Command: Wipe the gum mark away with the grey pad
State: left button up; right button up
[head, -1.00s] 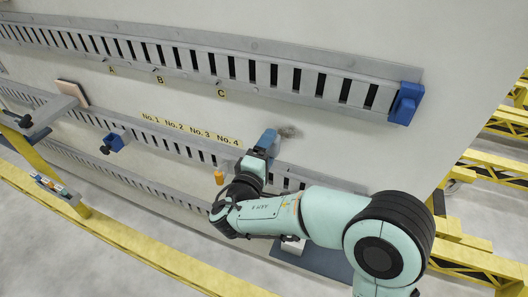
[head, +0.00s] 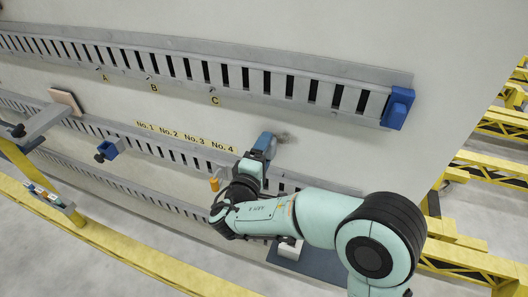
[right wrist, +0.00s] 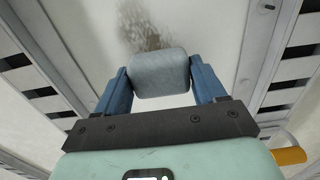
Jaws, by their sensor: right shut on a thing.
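The gum mark is a dark, blotchy smudge (head: 284,137) on the pale panel, right of the "No. 4" label and between two slotted rails. In the right wrist view the smudge (right wrist: 150,38) shows just beyond the grey pad (right wrist: 160,73). My right gripper (head: 265,144) is shut on the pad, with its blue fingers on either side of it. In the head view the fingers are beside the smudge's left edge and hide part of it. I cannot tell whether the pad touches the panel. My left gripper is not in view.
Slotted rails run above (head: 230,75) and below the smudge. A blue block (head: 398,107) sits at the upper rail's right end. An orange peg (head: 214,184) stands out left of my right gripper. A yellow rail (head: 130,250) crosses the lower left. Bare panel lies right of the smudge.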

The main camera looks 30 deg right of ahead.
jog(key=shift+w+d, duration=0.5)
jog(key=shift+d, duration=0.05)
